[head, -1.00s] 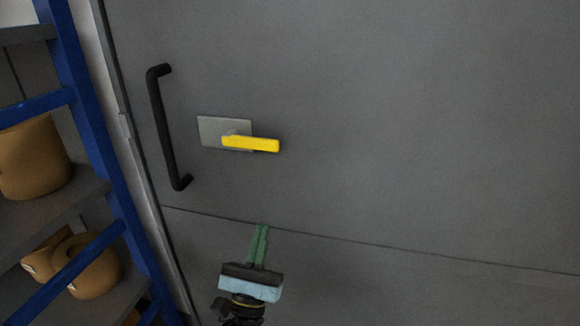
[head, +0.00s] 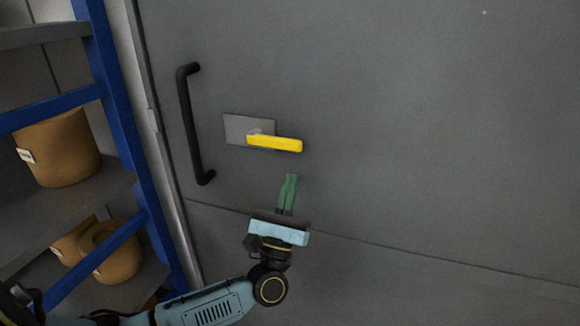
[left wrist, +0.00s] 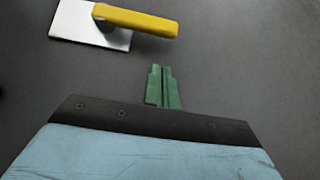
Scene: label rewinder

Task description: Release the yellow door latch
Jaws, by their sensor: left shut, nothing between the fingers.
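The yellow latch handle (head: 274,144) lies nearly level in the head view, on a silver plate (head: 236,128) fixed to the grey door. The handle also shows at the top of the left wrist view (left wrist: 136,20), with its plate (left wrist: 72,24) to the left. My left gripper (head: 291,178) is below the right end of the handle, apart from it. Its green fingers are together and hold nothing; they also show in the left wrist view (left wrist: 158,70). My right gripper is in neither view.
A black vertical pull handle (head: 190,125) is left of the latch on the grey door (head: 420,120). Blue-framed shelving (head: 120,130) with brown rolls (head: 65,150) stands at the far left. The door surface right of the latch is clear.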

